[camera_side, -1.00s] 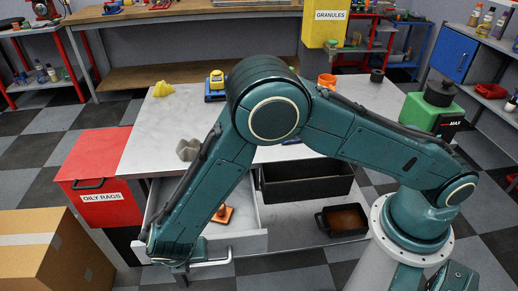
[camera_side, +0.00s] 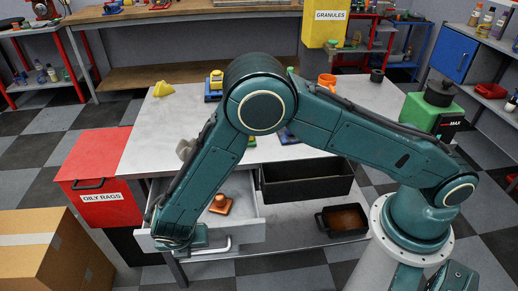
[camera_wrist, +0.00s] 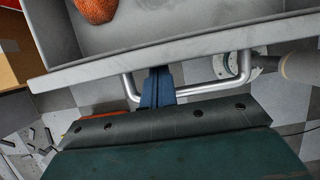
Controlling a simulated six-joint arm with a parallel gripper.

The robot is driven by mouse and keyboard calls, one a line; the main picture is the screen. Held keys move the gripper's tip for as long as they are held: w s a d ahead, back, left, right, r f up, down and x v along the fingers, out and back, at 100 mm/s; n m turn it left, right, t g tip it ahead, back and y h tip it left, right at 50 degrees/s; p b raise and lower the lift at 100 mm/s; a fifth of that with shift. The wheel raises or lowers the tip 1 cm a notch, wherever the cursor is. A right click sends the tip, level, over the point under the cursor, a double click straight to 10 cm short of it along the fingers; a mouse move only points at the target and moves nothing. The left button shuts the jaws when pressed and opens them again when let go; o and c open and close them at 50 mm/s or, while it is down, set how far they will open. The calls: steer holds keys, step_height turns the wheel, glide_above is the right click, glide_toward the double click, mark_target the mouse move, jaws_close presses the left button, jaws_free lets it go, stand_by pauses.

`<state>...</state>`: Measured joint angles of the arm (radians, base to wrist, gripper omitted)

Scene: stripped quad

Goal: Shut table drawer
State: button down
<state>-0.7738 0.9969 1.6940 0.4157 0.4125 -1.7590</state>
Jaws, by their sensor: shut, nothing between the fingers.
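The grey table drawer (camera_side: 241,232) stands partly open under the table (camera_side: 290,148) in the side view. Its front panel (camera_wrist: 200,45) runs across the wrist view, with a silver bar handle (camera_wrist: 243,80) on it. An orange object (camera_side: 220,205) lies inside the drawer; part of it also shows in the wrist view (camera_wrist: 95,8). My gripper (camera_wrist: 160,78) is shut and empty. Its blue fingers point at the drawer front within the span of the handle, at or very near the panel; contact cannot be made out. In the side view my wrist hides the fingertips.
A red oily-rags bin (camera_side: 100,185) stands left of the drawer, with a cardboard box (camera_side: 45,250) in front of it. A black open tray (camera_side: 305,182) and a smaller black pan (camera_side: 342,220) sit right of the drawer. Floor before the drawer is clear.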

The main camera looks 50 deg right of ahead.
steer(key=w+d, duration=1.2)
steer(key=shift+w+d, duration=0.25)
steer(key=shift+a, duration=0.1)
steer(key=shift+r, duration=0.1)
steer(key=v, duration=1)
steer(key=shift+r, duration=0.1)
